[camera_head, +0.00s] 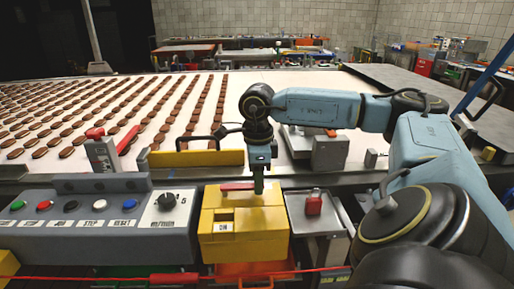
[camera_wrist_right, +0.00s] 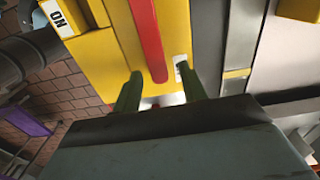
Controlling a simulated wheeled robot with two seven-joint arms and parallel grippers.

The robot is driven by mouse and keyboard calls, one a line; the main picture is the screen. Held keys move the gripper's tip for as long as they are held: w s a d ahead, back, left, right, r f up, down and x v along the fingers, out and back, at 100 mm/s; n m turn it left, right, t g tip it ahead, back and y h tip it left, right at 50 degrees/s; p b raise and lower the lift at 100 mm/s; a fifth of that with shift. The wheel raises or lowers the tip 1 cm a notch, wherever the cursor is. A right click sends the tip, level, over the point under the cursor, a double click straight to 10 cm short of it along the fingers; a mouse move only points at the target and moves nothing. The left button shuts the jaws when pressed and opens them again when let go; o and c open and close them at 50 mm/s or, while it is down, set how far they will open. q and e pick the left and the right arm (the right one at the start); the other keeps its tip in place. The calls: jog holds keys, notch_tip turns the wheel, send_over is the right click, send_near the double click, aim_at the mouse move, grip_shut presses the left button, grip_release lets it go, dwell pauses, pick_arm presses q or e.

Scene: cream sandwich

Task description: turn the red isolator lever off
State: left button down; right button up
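The red isolator lever (camera_head: 237,186) lies across the top of the yellow box (camera_head: 243,220), pointing sideways. In the right wrist view the lever (camera_wrist_right: 148,40) shows as a long red bar on the yellow face (camera_wrist_right: 103,52). My right gripper (camera_head: 258,186) is at the lever's right end, seen from the head. In the wrist view its two green fingers (camera_wrist_right: 160,76) stand apart, with the lever's near end between or just beyond them. I cannot tell whether they touch it. An ON label (camera_head: 222,227) is on the box front. My left gripper is not in view.
A grey button panel (camera_head: 95,220) with a black knob stands left of the box. A small tray (camera_head: 318,225) with a red item (camera_head: 313,203) is at its right. Behind runs a white conveyor (camera_head: 250,95) with rows of brown biscuits and a yellow guard (camera_head: 195,158).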

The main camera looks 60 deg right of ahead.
jog(key=shift+r, duration=0.3)
notch_tip(320, 180, up, 5)
jog(key=shift+f+p, duration=0.1)
jog(key=shift+p, duration=0.6)
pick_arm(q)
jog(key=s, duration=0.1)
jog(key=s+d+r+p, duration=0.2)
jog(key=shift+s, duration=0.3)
pick_arm(e)
notch_tip(320, 180, up, 8)
jog(key=shift+s, duration=0.1)
